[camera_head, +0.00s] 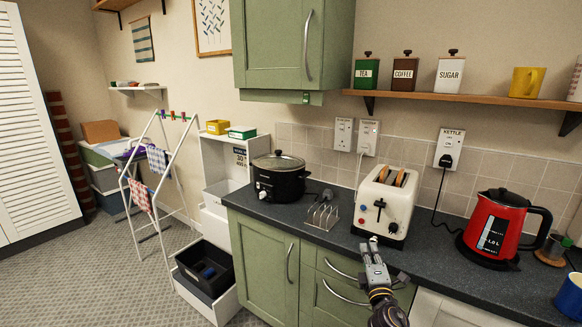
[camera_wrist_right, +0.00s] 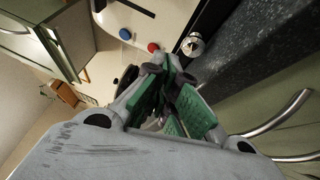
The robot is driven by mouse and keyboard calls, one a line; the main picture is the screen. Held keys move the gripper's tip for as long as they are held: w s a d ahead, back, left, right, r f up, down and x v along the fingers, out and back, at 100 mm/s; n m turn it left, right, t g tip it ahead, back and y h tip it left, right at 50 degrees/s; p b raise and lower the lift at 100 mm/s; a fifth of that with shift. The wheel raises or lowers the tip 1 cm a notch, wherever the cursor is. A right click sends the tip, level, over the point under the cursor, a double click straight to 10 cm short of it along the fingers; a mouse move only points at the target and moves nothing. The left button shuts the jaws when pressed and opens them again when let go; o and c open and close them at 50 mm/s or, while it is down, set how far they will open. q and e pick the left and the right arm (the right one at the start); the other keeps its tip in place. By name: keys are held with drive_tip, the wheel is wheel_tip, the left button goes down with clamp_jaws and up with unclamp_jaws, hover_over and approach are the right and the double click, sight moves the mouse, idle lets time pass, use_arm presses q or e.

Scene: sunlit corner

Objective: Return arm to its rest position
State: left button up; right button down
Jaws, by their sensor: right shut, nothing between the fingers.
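My right gripper (camera_head: 373,243) is shut and empty in front of the cream toaster (camera_head: 370,206), near the counter's front edge. In the right wrist view the closed fingers (camera_wrist_right: 160,62) show green pads, with the toaster's front (camera_wrist_right: 165,22) beyond them, bearing a blue button, a red button and a metal knob. I cannot tell whether the fingers touch the toaster. Browned bread shows in the toaster's slots. My left gripper is not in view.
A blue mug (camera_head: 570,296) is at the right edge. Cabinet handles (camera_head: 345,292) stick out below the counter (camera_head: 450,268). Open floor (camera_head: 90,275) lies left.

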drive_tip(key=s+d+f+m+g+h, duration=0.1)
drive_tip(key=s+d+f+m+g, duration=0.1)
drive_tip(key=s+f+m+g, duration=0.35)
drive_tip(key=s+d+f+m+g+h, duration=0.2)
drive_tip(key=s+d+f+m+g, duration=0.1)
drive_tip(key=s+f+m, duration=0.5)
drive_tip(key=s+a+f+m+g+y, duration=0.2)
drive_tip(key=s+a+g+y, duration=0.15)
drive_tip(key=s, duration=0.75)
drive_tip(key=s+a+f+m+g+y, duration=0.15)
drive_tip(key=s+a+g, duration=0.25)
drive_tip(key=s, duration=0.7)
wheel_tip(320, 180, down, 32)
drive_tip(key=s+d+g+p, duration=0.1)
drive_tip(key=s+d, duration=0.1)
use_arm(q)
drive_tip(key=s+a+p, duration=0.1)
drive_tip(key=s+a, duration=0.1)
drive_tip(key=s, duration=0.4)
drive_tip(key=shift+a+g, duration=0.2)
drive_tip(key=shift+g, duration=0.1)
use_arm(e)
drive_tip(key=s+d+f, duration=0.4)
drive_tip(key=s+f, duration=0.5)
drive_tip(key=s, duration=0.1)
drive_tip(key=s+d+f+n+g+h, duration=0.1)
drive_tip(key=s+d+f, duration=0.3)
drive_tip(key=s+f, duration=0.5)
drive_tip(key=shift+s+f, duration=0.25)
drive_tip(key=shift+s, duration=0.55)
